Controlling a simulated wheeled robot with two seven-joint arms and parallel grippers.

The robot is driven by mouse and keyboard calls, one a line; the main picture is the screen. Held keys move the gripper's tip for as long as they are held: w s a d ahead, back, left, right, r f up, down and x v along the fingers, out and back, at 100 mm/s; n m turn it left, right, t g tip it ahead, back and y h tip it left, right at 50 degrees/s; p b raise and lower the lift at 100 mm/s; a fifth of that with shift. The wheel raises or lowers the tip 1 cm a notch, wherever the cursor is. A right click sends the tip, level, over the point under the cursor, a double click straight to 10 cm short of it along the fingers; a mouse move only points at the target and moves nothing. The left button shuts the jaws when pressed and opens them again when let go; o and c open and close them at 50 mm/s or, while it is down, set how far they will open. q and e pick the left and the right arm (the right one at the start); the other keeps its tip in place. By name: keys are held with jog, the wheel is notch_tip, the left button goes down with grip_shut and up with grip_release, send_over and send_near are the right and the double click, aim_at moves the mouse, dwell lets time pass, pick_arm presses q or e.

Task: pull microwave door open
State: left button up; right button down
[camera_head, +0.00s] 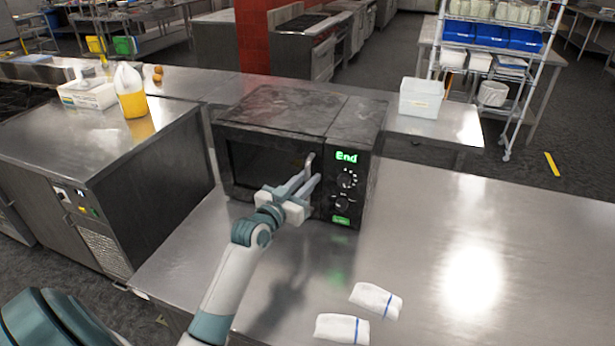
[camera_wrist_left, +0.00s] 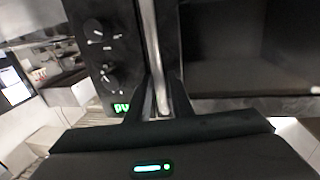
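The black microwave (camera_head: 290,128) stands on the steel counter, with its dark-windowed door (camera_head: 262,165) on the left and a control panel reading "End" on the right. In the head view the door looks closed against the body. The upright metal door handle (camera_head: 310,160) is at the door's right edge. My left gripper (camera_head: 310,176) reaches it from the front, one finger on each side. In the left wrist view the handle (camera_wrist_left: 150,40) runs between the dark fingers (camera_wrist_left: 160,92), which look closed in on it. My right gripper is out of view.
Two white packets with blue stripes (camera_head: 376,299) lie on the counter in front. A white container (camera_head: 421,97) stands behind at right. A jug of yellow liquid (camera_head: 130,92) stands on the left unit. The counter (camera_head: 540,240) right of the microwave is clear.

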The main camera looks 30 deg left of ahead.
pick_arm(q)
jog(key=shift+w, duration=0.2)
grip_shut()
jog(key=shift+s, duration=0.2)
